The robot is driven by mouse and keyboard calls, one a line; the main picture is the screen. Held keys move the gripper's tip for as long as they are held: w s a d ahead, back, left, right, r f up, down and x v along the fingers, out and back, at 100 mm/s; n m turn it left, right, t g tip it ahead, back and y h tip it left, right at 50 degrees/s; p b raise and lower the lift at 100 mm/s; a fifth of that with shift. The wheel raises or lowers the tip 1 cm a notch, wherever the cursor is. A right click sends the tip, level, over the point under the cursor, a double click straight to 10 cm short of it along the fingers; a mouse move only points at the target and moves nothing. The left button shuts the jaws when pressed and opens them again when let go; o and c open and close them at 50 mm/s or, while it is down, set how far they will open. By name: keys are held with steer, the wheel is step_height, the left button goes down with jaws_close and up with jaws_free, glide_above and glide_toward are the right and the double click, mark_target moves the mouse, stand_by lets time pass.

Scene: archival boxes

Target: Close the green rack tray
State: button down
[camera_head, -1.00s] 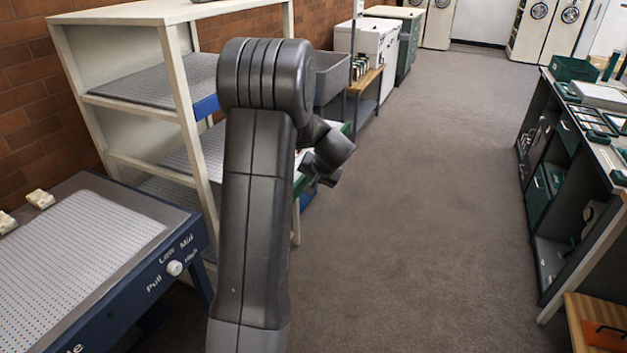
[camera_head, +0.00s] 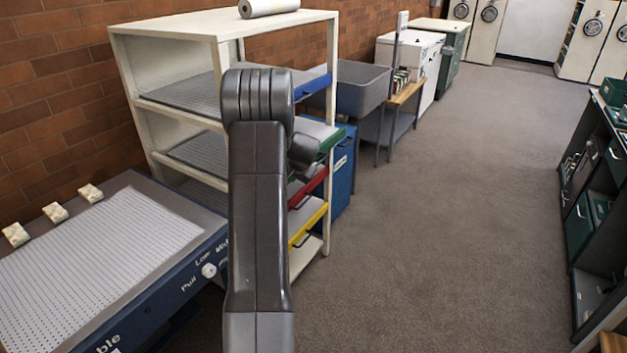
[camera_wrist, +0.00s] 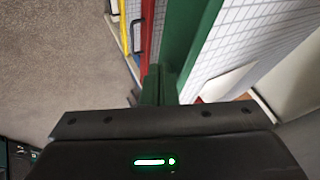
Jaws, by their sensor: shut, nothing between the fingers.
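The green rack tray (camera_head: 331,139) is in the white rack in the head view. Its green front stands out past the rack's front post, farther than the red and yellow fronts below it. My arm hides part of it. My gripper (camera_wrist: 160,85) is shut and empty, with its fingertips at the green front (camera_wrist: 187,38) in the wrist view. I cannot tell whether they touch it.
The white rack (camera_head: 182,32) also holds trays with blue (camera_head: 313,86), red (camera_head: 308,188) and yellow (camera_head: 308,223) fronts. A blue-edged table (camera_head: 110,240) stands at the left. A grey sink (camera_head: 362,90) is beyond the rack. Open floor (camera_head: 450,200) lies to the right.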

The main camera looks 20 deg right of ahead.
steer(key=w+a, duration=0.2)
steer(key=w+a+p, duration=0.1)
steer(key=w+a, duration=0.1)
steer(key=w, duration=0.1)
steer(key=shift+w+a, duration=0.3)
steer(key=shift+a, duration=0.1)
steer(key=shift+w, duration=0.1)
steer(key=shift+a+r, duration=0.1)
